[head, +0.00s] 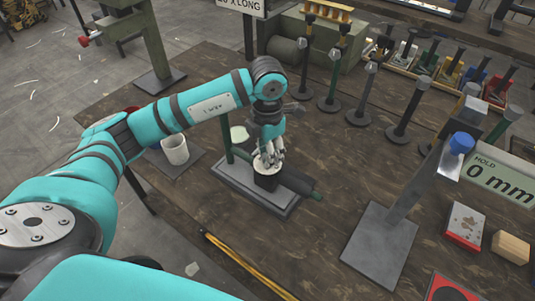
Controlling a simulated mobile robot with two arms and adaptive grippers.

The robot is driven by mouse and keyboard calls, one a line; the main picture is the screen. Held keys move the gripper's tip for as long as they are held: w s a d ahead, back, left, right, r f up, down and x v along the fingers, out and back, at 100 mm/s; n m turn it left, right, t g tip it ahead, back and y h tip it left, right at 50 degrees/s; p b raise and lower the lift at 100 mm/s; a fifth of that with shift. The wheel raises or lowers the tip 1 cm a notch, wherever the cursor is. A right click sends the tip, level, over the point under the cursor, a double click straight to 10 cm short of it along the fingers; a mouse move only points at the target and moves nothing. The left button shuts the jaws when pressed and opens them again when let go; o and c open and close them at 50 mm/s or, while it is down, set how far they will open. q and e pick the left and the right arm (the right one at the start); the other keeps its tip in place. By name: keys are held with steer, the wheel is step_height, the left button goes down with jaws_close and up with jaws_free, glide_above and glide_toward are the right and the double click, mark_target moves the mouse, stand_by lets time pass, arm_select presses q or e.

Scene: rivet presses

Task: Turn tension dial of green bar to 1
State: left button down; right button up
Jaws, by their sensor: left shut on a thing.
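The green bar (228,136) stands upright at the back left of a grey base plate (238,190) on the workbench. A round dial (266,181) with a pale top and dark side sits on this plate. My left gripper (268,162) points down over the dial, its fingers closed at the dial's top. The fingers hide part of the dial, and its markings are too small to read. My right gripper is not in view.
A white mug (175,150) stands left of the plate. A grey stand with a blue knob (461,143) is to the right, beside a "0 mm" display (498,184). Several upright posts line the back. A yellow strip (250,266) lies in front.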

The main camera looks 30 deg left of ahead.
arm_select(q)
steer(key=shift+n, duration=0.5)
steer(key=c, duration=0.9)
jaws_free()
steer(key=shift+c, duration=0.2)
step_height(320, 180, up, 12)
